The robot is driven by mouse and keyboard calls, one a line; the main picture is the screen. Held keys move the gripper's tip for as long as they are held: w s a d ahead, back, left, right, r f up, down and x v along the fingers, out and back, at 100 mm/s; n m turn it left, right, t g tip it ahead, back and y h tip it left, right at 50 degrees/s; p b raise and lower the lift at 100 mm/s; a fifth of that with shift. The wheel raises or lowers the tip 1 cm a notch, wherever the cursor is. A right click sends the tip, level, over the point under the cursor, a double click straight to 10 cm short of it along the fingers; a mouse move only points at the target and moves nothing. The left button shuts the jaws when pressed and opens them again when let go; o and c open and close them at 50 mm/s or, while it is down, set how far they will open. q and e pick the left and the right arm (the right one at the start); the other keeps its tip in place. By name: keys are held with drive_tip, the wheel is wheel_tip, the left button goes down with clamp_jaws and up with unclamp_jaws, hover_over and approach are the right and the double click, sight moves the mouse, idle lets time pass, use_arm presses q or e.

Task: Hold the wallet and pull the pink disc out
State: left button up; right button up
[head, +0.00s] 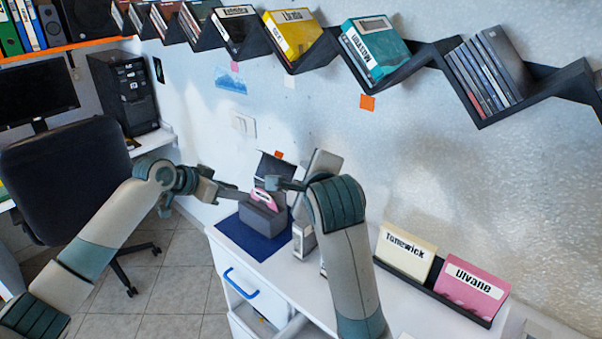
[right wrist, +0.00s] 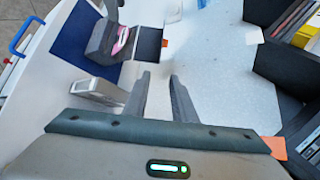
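The wallet (head: 262,220) is a dark grey case standing on a blue mat (head: 246,236), with a black panel beside it that looks like its raised flap. The pink disc (head: 266,197) sticks out of its top. In the right wrist view, the wallet (right wrist: 101,42) and pink disc (right wrist: 123,40) are beyond the fingertips. My left gripper (head: 240,194) reaches the wallet's left side; I cannot tell whether it touches or grips. My right gripper (head: 284,184) is close to the disc in the head view. Its fingers (right wrist: 158,76) are apart with nothing between them.
A pale upright box (right wrist: 98,92) stands near my right gripper. A black rack (head: 434,277) with a cream case and a pink case is on the desk at right. A zigzag wall shelf (head: 430,58) holds disc cases above. A chair (head: 68,180) stands left.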

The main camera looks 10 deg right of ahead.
drive_tip(key=shift+w, duration=0.15)
drive_tip(key=x, duration=1.7)
drive_tip(key=shift+f, duration=0.1)
clamp_jaws()
idle(0.6)
drive_tip(key=shift+c, duration=0.2)
unclamp_jaws()
